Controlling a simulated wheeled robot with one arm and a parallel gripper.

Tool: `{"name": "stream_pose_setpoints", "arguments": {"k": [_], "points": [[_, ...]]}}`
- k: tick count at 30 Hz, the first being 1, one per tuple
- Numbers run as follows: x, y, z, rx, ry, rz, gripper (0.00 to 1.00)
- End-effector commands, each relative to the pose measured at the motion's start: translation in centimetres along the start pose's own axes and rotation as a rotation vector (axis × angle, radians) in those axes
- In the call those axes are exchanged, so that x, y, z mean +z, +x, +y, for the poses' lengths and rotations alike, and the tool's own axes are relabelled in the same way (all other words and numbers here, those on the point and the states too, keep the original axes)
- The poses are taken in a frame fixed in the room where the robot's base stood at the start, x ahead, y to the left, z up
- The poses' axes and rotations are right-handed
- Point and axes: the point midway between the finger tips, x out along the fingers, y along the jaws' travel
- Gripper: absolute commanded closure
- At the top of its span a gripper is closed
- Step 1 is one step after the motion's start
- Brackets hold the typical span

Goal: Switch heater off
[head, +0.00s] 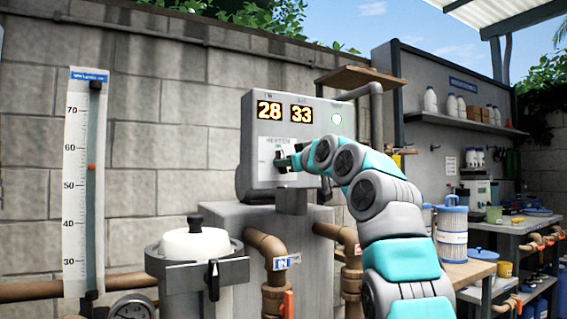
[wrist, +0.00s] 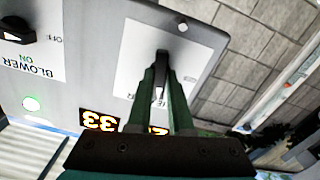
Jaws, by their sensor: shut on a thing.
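The grey control panel (head: 255,170) on the wall side shows lit numbers 28 and 33 and a lit green lamp (head: 336,119). A white label reading HEATER (head: 277,140) is on its front, with the dark heater knob (head: 279,156) below the lettering. My gripper (head: 287,161) reaches the panel from the right. In the wrist view, its two green fingers (wrist: 162,84) are shut on the dark heater knob (wrist: 162,56), one finger on each side. The fingers and arm partly cover the knob and label, so I cannot tell its setting.
A blower knob (wrist: 18,30) with ON and OFF marks is beside the heater label in the wrist view. Pipes (head: 268,247), a white-lidded pot (head: 195,243) and a tall gauge (head: 84,180) stand below and left. Shelves (head: 455,125) are at right.

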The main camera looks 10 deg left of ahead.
Motion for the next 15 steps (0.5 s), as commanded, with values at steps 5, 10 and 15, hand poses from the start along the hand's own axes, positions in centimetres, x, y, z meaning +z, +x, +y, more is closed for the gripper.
{"name": "stream_pose_setpoints", "arguments": {"k": [5, 10, 15], "points": [[-0.03, -0.02, 0.08, 0.001, -0.166, 0.001, 1.00], [-0.02, -0.02, 0.08, 0.001, -0.372, 0.001, 1.00], [-0.03, -0.02, 0.06, 0.001, -0.586, 0.001, 1.00]]}}
